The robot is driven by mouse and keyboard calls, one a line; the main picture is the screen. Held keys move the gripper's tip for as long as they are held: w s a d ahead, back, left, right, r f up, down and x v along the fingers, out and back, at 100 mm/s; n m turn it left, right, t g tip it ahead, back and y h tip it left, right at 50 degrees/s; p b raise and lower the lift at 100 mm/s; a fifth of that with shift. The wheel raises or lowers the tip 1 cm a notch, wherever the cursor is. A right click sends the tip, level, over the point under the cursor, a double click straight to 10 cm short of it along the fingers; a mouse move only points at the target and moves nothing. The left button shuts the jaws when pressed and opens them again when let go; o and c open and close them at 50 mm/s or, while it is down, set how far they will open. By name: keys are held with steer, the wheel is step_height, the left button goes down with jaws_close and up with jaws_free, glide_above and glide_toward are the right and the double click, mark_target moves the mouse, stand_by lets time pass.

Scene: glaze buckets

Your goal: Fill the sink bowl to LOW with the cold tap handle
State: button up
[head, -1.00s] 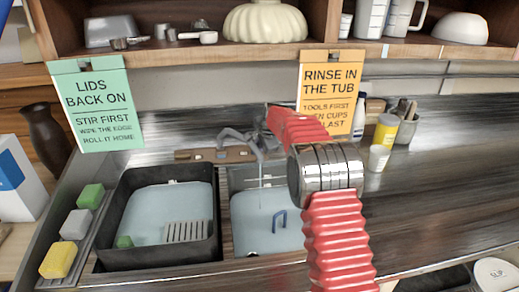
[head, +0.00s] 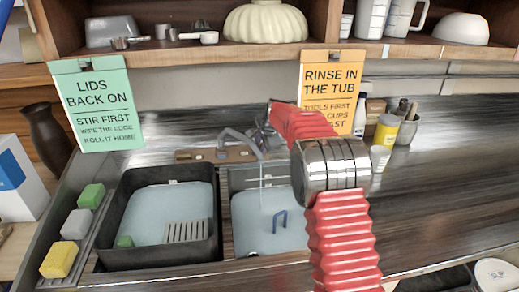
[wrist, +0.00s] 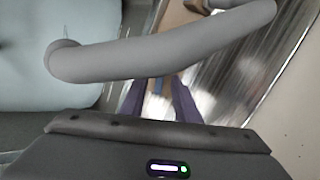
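The sink bowl (head: 240,181) is the right-hand basin in the head view. Pale blue water covers its bottom, with a blue hooked object (head: 280,221) standing in it. A LOW mark cannot be made out. A grey tap spout (head: 240,141) arches over the bowl, and a faint thin stream seems to fall from it. A small blue piece (head: 222,155), perhaps the cold tap handle, is on the brown strip behind the basins.
A black tub (head: 112,215) with water, a green block and a slatted piece stands left of the bowl. Sponges (head: 76,224) line its left side. Two signs hang from the shelf above (head: 200,58). Cups and a yellow jar (head: 386,131) stand right; the counter in front is clear.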

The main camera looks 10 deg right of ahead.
steer(key=v, duration=1.1)
steer(key=shift+s, duration=0.25)
steer(key=shift+r, duration=0.15)
steer(key=s+a+r+n, duration=0.1)
steer(key=s+r+n, duration=0.3)
steer(key=s, duration=0.8)
steer(key=s+r+n, duration=0.3)
steer(key=s, duration=0.9)
steer(key=s+f+n, duration=0.3)
steer(key=s+n, duration=0.1)
steer(key=s, duration=0.8)
steer(key=s+f+n+g+h, duration=0.1)
steer(key=s+f+n, duration=0.2)
steer(key=s, duration=1)
steer(key=shift+s+d+f+n+h, duration=0.2)
steer(key=shift+f+n+h, duration=0.15)
steer(key=shift+f, duration=0.4)
